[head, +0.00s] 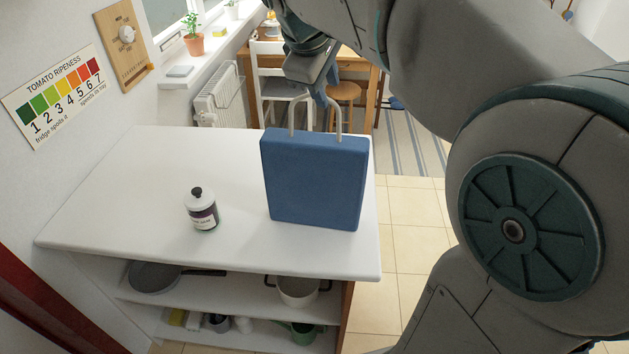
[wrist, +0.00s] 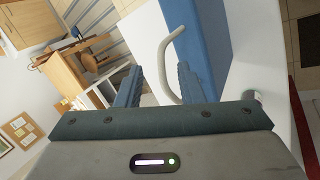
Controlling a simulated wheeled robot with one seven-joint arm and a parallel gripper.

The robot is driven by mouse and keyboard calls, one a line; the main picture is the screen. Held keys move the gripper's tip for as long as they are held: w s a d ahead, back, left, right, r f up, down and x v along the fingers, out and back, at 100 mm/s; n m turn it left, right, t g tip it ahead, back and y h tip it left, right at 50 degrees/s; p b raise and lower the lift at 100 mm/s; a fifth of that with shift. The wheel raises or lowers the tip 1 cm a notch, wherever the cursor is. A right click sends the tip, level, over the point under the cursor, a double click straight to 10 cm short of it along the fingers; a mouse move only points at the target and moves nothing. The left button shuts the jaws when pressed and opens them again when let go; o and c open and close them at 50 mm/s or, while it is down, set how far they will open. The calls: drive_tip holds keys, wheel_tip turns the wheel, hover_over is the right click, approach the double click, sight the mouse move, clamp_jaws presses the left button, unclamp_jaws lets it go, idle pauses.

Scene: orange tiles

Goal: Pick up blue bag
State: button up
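The blue bag (head: 314,182) is a flat, boxy block standing upright on the white counter, with light grey loop handles (head: 338,118) on top. In the wrist view the bag (wrist: 203,45) is at the upper right, and a handle (wrist: 162,62) curves between my two fingers in the picture. My gripper (head: 321,97) is at the top of the bag, by the handles. In the wrist view my gripper (wrist: 158,78) is open, with a gap between each finger and the handle. I cannot tell how deep the handle sits between the fingers.
A white jar (head: 201,210) with a dark lid stands left of the bag on the counter (head: 130,190). Below are shelves with a pan (head: 154,276) and a pot (head: 298,291). Chairs and a wooden table (head: 352,60) stand behind. The counter's left part is clear.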

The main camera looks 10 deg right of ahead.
sight(330, 103)
drive_tip(key=p+x, duration=0.1)
drive_tip(key=x, duration=0.4)
drive_tip(key=shift+f, duration=0.15)
drive_tip(key=shift+a, duration=0.1)
clamp_jaws()
